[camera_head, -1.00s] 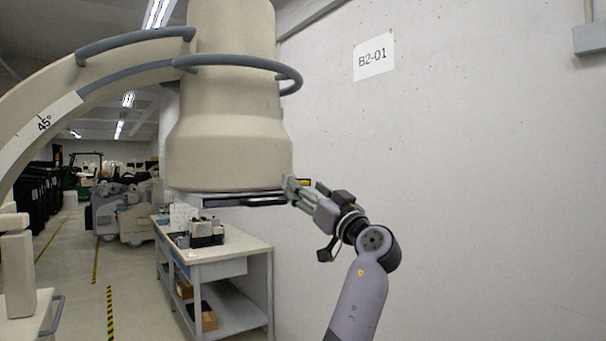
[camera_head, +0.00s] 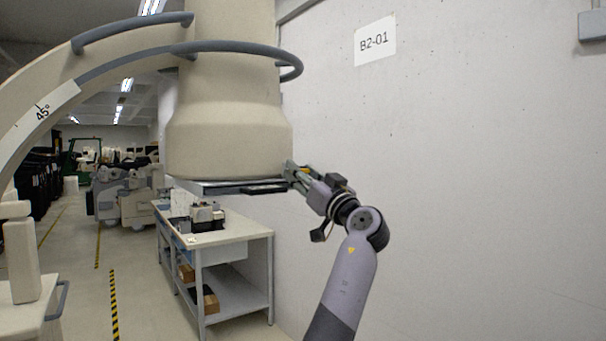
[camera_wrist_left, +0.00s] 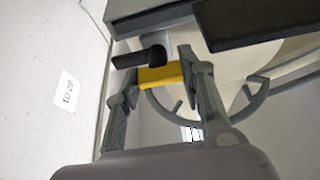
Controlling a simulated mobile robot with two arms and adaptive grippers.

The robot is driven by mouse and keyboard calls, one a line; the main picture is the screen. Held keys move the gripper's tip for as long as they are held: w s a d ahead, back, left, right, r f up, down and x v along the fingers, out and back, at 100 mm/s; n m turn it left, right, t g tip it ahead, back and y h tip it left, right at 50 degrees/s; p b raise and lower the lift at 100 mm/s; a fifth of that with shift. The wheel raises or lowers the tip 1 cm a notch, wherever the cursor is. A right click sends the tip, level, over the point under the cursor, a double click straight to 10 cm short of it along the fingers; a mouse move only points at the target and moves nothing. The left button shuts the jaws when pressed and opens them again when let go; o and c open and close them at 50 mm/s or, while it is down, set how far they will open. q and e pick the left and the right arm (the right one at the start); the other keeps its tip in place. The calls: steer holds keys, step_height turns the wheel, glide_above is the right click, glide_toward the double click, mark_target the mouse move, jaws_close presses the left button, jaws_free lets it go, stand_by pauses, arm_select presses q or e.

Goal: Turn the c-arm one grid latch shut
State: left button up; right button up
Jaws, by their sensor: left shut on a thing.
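The c-arm (camera_head: 228,135) is a large cream housing with a grey rail at the upper left. A flat grid plate with a dark bar (camera_head: 262,188) sits at its underside; a dark slab also shows at the top right of the left wrist view (camera_wrist_left: 262,22). My left gripper (camera_head: 290,174) is at the right end of that underside. In the left wrist view my left gripper (camera_wrist_left: 160,82) is shut on the yellow latch (camera_wrist_left: 160,75), which lies across between its fingers. A black piece (camera_wrist_left: 140,57) lies beside the yellow. My right gripper is out of view.
A white wall with a B2-01 sign (camera_head: 375,41) stands close to the right. A workbench (camera_head: 240,236) with small items is below the housing. A cream cart (camera_head: 30,300) is at the lower left. An aisle with striped floor tape lies between them.

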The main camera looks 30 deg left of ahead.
arm_select(q)
steer(key=c, duration=0.4)
steer(key=shift+m+t, duration=0.3)
steer(key=shift+m, duration=0.3)
steer(key=m+t+h+p, duration=0.1)
steer(key=m+h+p, duration=0.1)
steer(key=m, duration=0.4)
steer(key=m+t+h+p, duration=0.1)
steer(key=m+h+p, duration=0.2)
steer(key=m, duration=0.3)
steer(key=m+t+h+p, duration=0.1)
steer(key=m+h+p, duration=0.1)
steer(key=m, duration=0.5)
steer(key=shift+s+a+r+t+p, duration=0.1)
steer(key=shift+s+r+t+p, duration=0.05)
steer(key=shift+r+t+p, duration=0.2)
steer(key=shift+f+m+h+p, duration=0.1)
steer(key=shift+m+h+p, duration=0.3)
steer(key=shift+m+p, duration=0.35)
